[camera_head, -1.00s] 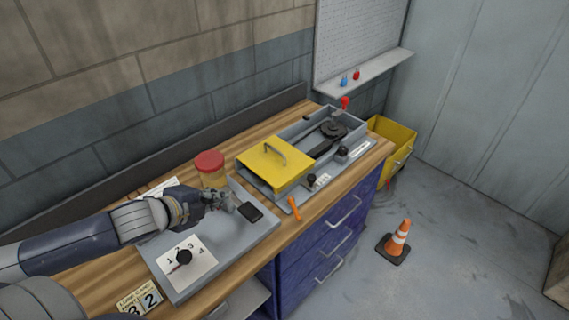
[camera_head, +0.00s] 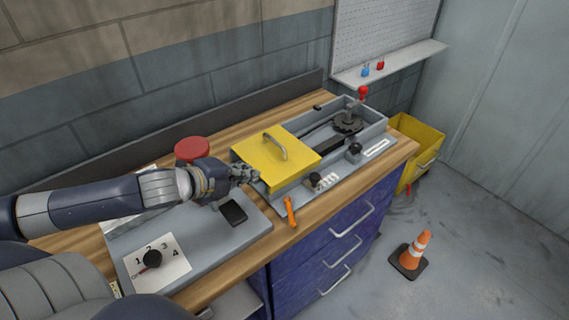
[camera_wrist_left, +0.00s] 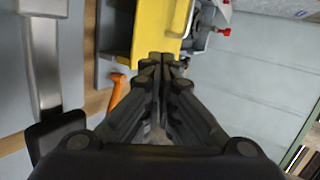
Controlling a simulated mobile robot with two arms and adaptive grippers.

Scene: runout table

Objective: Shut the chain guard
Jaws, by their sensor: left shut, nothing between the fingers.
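The chain guard is a yellow cover (camera_head: 270,152) with a grey bar handle (camera_head: 275,146) on top. It lies over the left part of a grey machine box (camera_head: 372,118); the right part, with a dark sprocket (camera_head: 348,122), is uncovered. My left gripper (camera_head: 250,175) is shut and empty, close to the cover's left front corner. In the left wrist view the shut fingertips (camera_wrist_left: 161,60) are at the edge of the yellow cover (camera_wrist_left: 158,28); I cannot tell whether they touch it. My right gripper is not in view.
A grey panel with a numbered dial (camera_head: 152,259) and a black pad (camera_head: 233,213) lies under my left arm. A red-lidded jar (camera_head: 192,150) stands behind it. An orange-handled tool (camera_head: 290,211) lies at the front edge. A yellow bin (camera_head: 420,140) and a cone (camera_head: 412,254) stand right.

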